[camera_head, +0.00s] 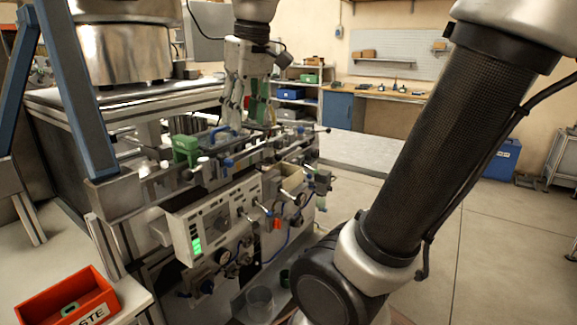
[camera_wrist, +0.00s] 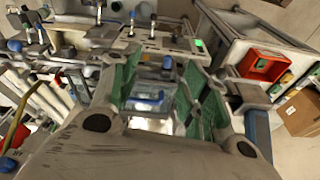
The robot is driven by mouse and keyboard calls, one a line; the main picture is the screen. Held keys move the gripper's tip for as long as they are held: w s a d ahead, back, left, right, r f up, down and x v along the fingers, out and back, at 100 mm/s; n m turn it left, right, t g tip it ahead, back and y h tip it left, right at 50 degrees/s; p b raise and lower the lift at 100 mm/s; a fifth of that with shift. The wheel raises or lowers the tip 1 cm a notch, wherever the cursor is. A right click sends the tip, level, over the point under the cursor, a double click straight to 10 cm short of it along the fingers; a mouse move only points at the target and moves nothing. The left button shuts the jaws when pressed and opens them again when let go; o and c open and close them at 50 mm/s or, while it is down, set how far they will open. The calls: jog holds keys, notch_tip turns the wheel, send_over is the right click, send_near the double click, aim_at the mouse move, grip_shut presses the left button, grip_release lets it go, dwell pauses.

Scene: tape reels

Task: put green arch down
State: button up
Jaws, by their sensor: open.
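The green arch (camera_head: 185,148) stands on the rail on top of the machine in the head view, left of my gripper. My gripper (camera_head: 246,122) hangs pointing down over the machine top, apart from the arch. In the wrist view my gripper (camera_wrist: 160,62) has its two fingers spread, with green inner faces. No held object shows between them. Below the gap lie a pale block and a blue handle (camera_wrist: 148,97). I cannot make out the arch in the wrist view.
The machine's control panel (camera_head: 212,222) faces front, with knobs and clamps along its top rails. An orange-red waste bin (camera_head: 40,305) with a small green-rimmed piece inside sits on the bench at lower left. Blue posts (camera_head: 75,85) rise left of the rails.

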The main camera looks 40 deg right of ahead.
jog(key=s+d+f+m+t, duration=0.1)
jog(key=s+d+f+t, duration=0.1)
jog(key=s+d+f, duration=0.3)
jog(key=s+f, duration=0.4)
jog(key=f, duration=0.2)
jog(key=shift+s+f+m, duration=0.15)
jog(key=shift+s+m, duration=0.05)
jog(key=shift+m, duration=0.1)
jog(key=shift+c, duration=0.3)
